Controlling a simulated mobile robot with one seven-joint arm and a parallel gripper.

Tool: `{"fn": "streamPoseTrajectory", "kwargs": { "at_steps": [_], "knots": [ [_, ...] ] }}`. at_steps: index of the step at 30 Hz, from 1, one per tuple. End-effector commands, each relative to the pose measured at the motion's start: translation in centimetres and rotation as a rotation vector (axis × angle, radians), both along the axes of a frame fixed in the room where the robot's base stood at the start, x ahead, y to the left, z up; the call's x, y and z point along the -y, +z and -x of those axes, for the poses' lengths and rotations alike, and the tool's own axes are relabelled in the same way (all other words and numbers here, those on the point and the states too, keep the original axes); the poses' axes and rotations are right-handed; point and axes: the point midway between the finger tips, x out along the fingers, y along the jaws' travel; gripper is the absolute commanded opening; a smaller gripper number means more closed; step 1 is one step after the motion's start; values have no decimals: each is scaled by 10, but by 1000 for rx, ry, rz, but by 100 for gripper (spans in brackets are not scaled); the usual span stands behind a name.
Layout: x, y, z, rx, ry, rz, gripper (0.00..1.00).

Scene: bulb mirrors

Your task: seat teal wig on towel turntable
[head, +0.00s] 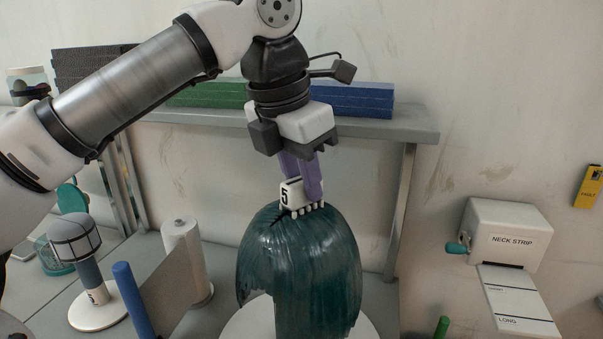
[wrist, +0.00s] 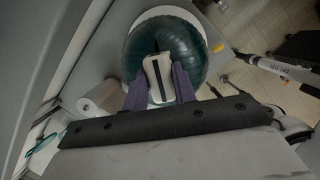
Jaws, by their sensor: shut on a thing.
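The teal wig (head: 300,260) hangs upright below my gripper (head: 303,188), its strands falling straight. A white clip marked 5 (head: 291,194) is on its crown. My gripper's purple fingers are shut on this clip; the wrist view shows them on both sides of the clip (wrist: 158,78). A white round disc (head: 237,328), which looks like the turntable, lies under the wig, and its rim (wrist: 211,32) shows around the wig in the wrist view. The wig hides most of the disc. I cannot tell whether the wig's lower edge touches it, nor make out a towel.
Left of the wig stand a white roll (head: 186,262), a grey panel (head: 168,293), a blue post (head: 133,300) and a capped head stand (head: 76,240). A shelf (head: 400,131) runs behind my gripper. A neck strip dispenser (head: 508,236) is on the right wall.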

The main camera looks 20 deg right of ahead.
Motion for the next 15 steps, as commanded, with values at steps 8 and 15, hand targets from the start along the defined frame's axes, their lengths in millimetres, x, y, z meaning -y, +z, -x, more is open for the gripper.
{"fn": "streamPoseTrajectory", "kwargs": {
  "at_steps": [8, 15],
  "knots": [
    [0, -13, 0, 0, 1, 1, 0],
    [0, -22, 0, 0, 1, 2, 0]
  ]
}}
